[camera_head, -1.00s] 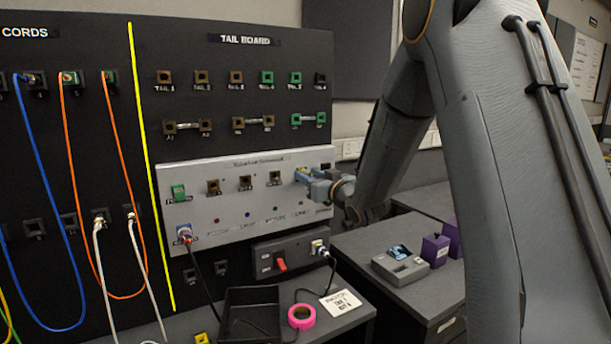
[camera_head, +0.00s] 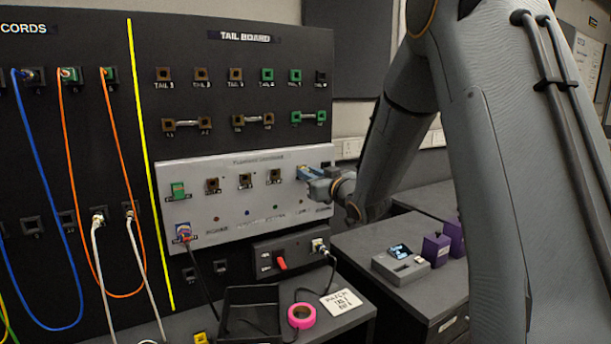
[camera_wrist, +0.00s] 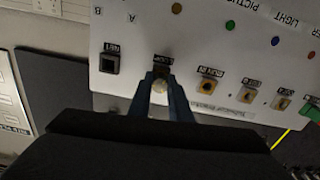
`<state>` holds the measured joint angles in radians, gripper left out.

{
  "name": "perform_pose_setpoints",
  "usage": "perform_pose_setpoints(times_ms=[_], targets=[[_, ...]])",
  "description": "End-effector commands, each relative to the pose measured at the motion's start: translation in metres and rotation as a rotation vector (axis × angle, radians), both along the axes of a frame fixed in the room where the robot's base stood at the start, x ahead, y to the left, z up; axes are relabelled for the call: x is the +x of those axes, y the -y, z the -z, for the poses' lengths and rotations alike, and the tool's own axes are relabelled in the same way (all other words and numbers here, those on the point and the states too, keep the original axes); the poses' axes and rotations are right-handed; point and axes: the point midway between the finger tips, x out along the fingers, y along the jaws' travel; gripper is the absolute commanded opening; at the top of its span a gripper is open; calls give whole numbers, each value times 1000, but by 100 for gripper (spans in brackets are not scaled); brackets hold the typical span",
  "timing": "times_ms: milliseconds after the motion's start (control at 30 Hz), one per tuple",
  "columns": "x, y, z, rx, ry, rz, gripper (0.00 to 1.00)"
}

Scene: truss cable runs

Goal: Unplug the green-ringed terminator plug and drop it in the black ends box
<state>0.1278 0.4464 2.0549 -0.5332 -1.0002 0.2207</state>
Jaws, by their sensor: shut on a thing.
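My gripper (camera_head: 304,173) is at the right end of the light grey panel (camera_head: 212,233). In the wrist view its two blue fingers (camera_wrist: 162,88) are shut on a pale, round-ended plug (camera_wrist: 159,87). The plug is in front of a dark socket (camera_wrist: 162,68) in the panel; I cannot tell whether it is still seated. No green ring can be made out on it. An open black box (camera_head: 250,298), which appears empty, stands on the bench below the panel, to the lower left of my gripper.
An empty-looking socket (camera_wrist: 109,63) is beside the gripped plug. Black cables hang from the panel and the lower dark unit (camera_head: 290,254). Pink tape (camera_head: 301,315) and a white card (camera_head: 341,302) lie right of the box. A grey device (camera_head: 400,266) and purple blocks (camera_head: 436,249) are further right.

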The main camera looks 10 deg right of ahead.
Motion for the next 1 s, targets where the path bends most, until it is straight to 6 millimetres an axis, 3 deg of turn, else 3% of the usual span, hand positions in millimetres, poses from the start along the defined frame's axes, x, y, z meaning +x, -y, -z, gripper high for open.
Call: perform_pose_setpoints(times_ms=[300, 1000], targets=[[1, 0, 1, -123, 41, 0, 0], [1, 0, 1, -231, 76, 1, 0]])
